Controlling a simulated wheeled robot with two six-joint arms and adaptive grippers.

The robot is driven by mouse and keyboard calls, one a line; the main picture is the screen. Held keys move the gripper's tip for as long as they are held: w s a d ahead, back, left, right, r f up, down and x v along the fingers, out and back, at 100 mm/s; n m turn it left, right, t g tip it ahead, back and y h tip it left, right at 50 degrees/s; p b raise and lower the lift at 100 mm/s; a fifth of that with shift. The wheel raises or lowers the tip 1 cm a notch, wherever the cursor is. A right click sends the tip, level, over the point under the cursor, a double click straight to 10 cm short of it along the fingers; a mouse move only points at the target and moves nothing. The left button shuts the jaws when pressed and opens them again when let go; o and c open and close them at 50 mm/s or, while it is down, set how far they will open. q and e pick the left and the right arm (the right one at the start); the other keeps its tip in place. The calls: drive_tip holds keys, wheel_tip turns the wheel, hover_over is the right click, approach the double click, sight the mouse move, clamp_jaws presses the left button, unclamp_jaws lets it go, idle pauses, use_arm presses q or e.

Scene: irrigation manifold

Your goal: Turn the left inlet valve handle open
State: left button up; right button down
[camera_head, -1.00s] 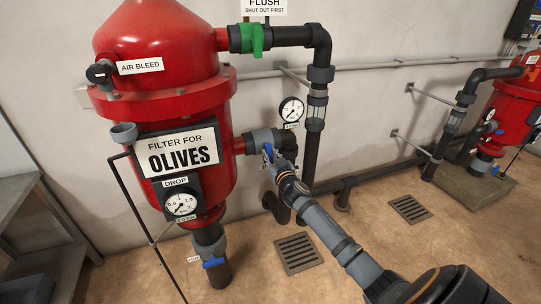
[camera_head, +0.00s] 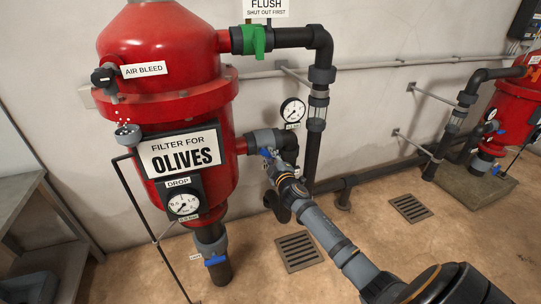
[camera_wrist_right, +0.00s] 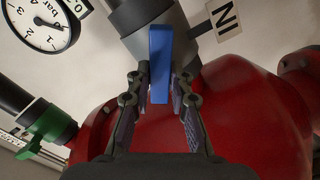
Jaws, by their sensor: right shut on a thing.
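The blue inlet valve handle (camera_head: 265,153) sits on the grey valve body of the inlet pipe (camera_head: 262,138), at the right side of the left red filter (camera_head: 185,105). In the right wrist view the blue handle (camera_wrist_right: 160,62) stands between the two fingers, at a slant to the pipe. My right gripper (camera_head: 271,160) is at the valve, and its fingers (camera_wrist_right: 160,80) are shut on the handle. It partly hides the handle in the head view. An "IN" tag (camera_wrist_right: 225,17) hangs by the pipe. My left gripper is not in view.
The green flush valve (camera_head: 253,41) is above. White drops show over the cup (camera_head: 127,135) under the air bleed (camera_head: 103,78). A drop gauge (camera_head: 183,204) and a blue lower valve (camera_head: 215,260) are on the left filter. A second red filter (camera_head: 510,105) stands at right.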

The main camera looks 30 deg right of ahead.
drive_tip(key=n, duration=0.4)
drive_tip(key=n+p, duration=0.1)
drive_tip(key=n, duration=0.1)
drive_tip(key=shift+f, duration=0.25)
idle(0.3)
drive_tip(key=c, duration=1.2)
unclamp_jaws()
drive_tip(key=shift+a, duration=0.1)
drive_tip(key=v, duration=1.2)
